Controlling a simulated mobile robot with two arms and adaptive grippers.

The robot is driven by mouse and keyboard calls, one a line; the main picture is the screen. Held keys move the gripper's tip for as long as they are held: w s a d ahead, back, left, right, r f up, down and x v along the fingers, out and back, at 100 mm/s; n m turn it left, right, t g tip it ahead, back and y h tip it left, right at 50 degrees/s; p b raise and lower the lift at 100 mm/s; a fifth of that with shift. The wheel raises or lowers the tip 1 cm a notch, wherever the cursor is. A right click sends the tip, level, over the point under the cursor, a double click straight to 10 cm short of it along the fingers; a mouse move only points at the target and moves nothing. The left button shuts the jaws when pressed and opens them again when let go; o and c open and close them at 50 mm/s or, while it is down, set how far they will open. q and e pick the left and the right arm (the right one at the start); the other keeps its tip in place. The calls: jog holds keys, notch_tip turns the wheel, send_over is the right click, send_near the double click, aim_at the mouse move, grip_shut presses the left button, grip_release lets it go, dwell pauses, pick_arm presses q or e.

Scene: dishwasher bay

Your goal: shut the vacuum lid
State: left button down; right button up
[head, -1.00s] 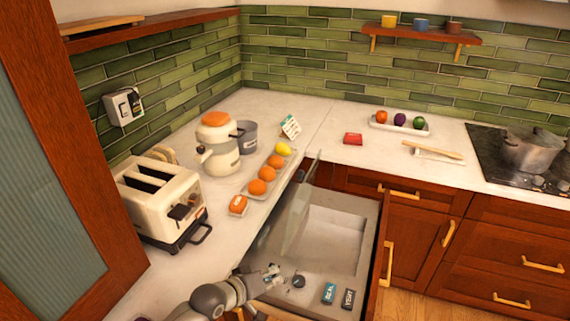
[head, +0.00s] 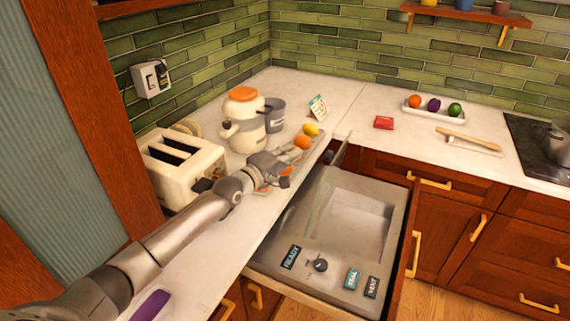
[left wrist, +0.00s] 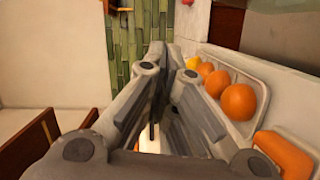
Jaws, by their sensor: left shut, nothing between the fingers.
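The vacuum lid (head: 322,194) is a clear panel standing raised, steeply tilted, along the left side of the open vacuum drawer (head: 388,262). The pale sunken chamber (head: 357,222) beneath it is uncovered. My left gripper (head: 292,166) is shut and empty. It is over the counter by the fruit tray, to the left of the lid and apart from it in the picture. In the left wrist view my closed fingers (left wrist: 158,62) point toward the green tiles, and I cannot make out the lid there. My right gripper is not in view.
A tray with oranges (left wrist: 238,101) lies close beside my left fingers, partly hidden by the arm in the head view. A toaster (head: 182,168) and a cream pot (head: 243,122) stand left of the arm.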

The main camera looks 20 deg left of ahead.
pick_arm(q)
jog(key=w+d+f, duration=0.1)
jog(key=w+d, duration=0.4)
jog(key=shift+d+b, duration=0.15)
jog(key=shift+b, duration=0.2)
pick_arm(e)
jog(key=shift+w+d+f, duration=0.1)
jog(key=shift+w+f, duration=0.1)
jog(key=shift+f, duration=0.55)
pick_arm(q)
jog(key=shift+w+f, duration=0.1)
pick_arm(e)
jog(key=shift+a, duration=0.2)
pick_arm(q)
jog(key=shift+d, duration=0.1)
